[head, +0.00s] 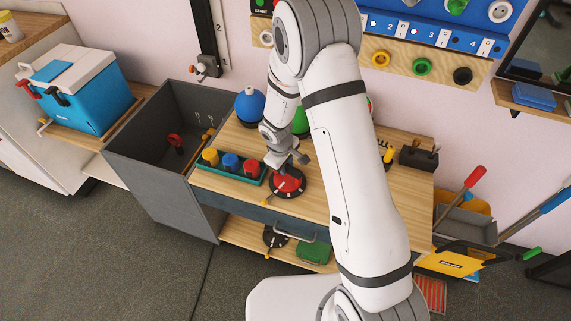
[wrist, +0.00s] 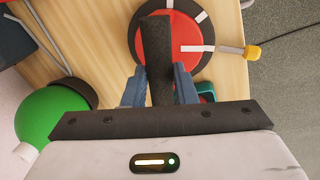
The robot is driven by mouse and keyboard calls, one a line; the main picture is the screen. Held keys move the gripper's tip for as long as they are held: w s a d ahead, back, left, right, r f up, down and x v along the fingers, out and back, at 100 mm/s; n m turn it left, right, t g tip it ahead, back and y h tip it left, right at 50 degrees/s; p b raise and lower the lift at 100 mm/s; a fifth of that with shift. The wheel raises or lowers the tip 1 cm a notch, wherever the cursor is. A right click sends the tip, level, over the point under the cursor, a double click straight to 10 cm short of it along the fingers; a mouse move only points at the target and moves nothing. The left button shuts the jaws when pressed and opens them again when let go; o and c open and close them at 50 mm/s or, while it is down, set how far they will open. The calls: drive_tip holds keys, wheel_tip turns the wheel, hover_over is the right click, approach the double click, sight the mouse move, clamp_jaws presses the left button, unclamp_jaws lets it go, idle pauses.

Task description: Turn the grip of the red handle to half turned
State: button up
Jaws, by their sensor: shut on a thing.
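The red handle (head: 288,181) is a red disc on a round black base, on the wooden worktop in the head view. In the wrist view its red disc (wrist: 181,30) carries a black grip bar (wrist: 158,60) and a white pointer line. The pointer lies towards a yellow-tipped peg (wrist: 252,52) at the base's right edge; white marks show on the black ring. My gripper (wrist: 159,88) has its two blue-grey fingers on either side of the black bar and is shut on it. In the head view my gripper (head: 286,160) is over the disc, and the bar is mostly hidden.
A green tray (head: 225,173) with yellow, blue and red knobs stands just left of the handle. A green ball (wrist: 50,118) and a blue ball (head: 250,104) stand behind. An open grey bin (head: 150,150) is at left. The wooden top (head: 335,208) in front-right is bare.

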sight(286, 183)
drive_tip(key=n+p, duration=0.1)
drive_tip(key=n, duration=0.1)
drive_tip(key=n+p, duration=0.1)
drive_tip(key=n, duration=0.1)
drive_tip(key=shift+s+r+n+t+y, duration=0.2)
drive_tip(key=shift+n+t+y, duration=0.1)
drive_tip(key=shift+y, duration=0.1)
drive_tip(key=shift+f+n+y+p, duration=0.15)
drive_tip(key=shift+n+y+p, duration=0.15)
drive_tip(key=shift+n+p, duration=1.1)
drive_tip(key=shift+n, duration=0.3)
drive_tip(key=o, duration=1)
wheel_tip(286, 183, up, 8)
drive_tip(key=s+p, duration=0.1)
drive_tip(key=p, duration=0.3)
drive_tip(key=shift+s+f, duration=0.2)
drive_tip(key=shift+s, duration=0.1)
